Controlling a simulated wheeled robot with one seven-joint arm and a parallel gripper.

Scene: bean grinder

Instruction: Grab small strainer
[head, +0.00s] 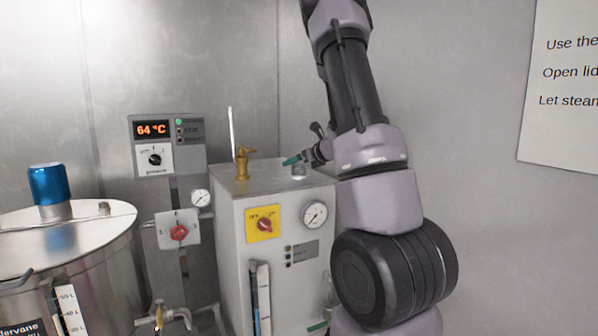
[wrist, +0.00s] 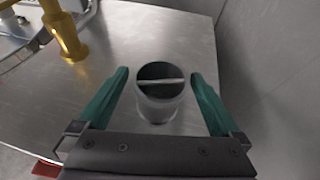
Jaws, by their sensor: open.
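In the wrist view, a small grey metal cup-like piece (wrist: 162,108) with a bar across its round opening stands on the steel top of a machine; it may be the small strainer. My gripper (wrist: 160,85) is open, with its green fingers on the left and right of this piece and gaps on both sides. In the head view, my gripper (head: 294,160) is over the machine top, and the piece (head: 299,171) shows partly below it.
The steel machine (head: 233,240) carries a brass valve (head: 242,162) left of my gripper, a gauge (head: 315,214) and a yellow switch plate (head: 263,223). A tank with a blue cap (head: 48,184) stands at left. Walls are close behind and right.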

